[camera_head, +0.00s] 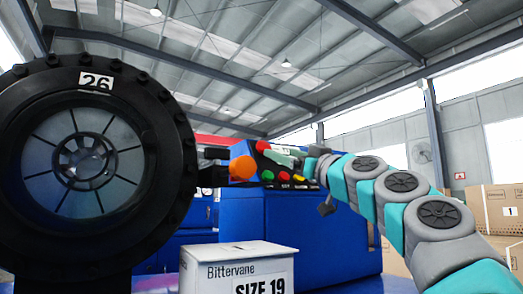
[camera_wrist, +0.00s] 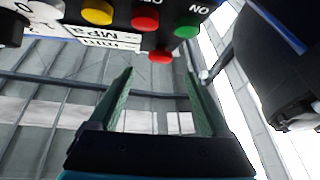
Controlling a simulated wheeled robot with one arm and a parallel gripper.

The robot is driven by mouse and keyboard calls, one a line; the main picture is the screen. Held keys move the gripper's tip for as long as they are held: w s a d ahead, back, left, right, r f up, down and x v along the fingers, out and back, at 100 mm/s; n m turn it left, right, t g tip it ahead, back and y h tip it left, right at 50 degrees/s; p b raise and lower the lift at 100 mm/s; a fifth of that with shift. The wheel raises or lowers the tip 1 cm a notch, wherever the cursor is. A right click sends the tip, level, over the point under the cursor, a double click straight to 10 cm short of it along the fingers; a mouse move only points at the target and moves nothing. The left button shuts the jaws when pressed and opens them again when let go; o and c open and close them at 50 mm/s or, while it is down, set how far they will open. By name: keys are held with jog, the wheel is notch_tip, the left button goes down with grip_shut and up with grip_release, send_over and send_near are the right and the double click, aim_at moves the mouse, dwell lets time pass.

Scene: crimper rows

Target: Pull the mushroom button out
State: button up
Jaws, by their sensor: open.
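The red mushroom button (camera_head: 262,146) sits at the top left of the control panel on the blue machine in the head view. In the wrist view a red cap (camera_wrist: 160,57), which appears to be the same button, projects past the panel's dark edge. My gripper (camera_wrist: 159,74) is open and empty there, its two green fingers pointing towards the cap, which lies centred between and just beyond the tips. In the head view my gripper (camera_head: 276,153) reaches in from the right close to the button. I cannot tell whether they touch or whether the button is pressed in.
Green, red and yellow buttons (camera_head: 284,176) line the panel (camera_wrist: 120,35) beside the mushroom button. An orange knob (camera_head: 243,168) stands just left. A large black crimper ring (camera_head: 150,160) fills the left. A white box (camera_head: 237,268) stands in front. Cardboard boxes (camera_head: 495,208) are at right.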

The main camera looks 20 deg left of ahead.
aim_at(267, 147)
jog(key=shift+p+x, duration=1.85)
jog(key=shift+x, duration=0.9)
jog(key=shift+p+x, duration=0.65)
jog(key=shift+x, duration=0.2)
grip_shut()
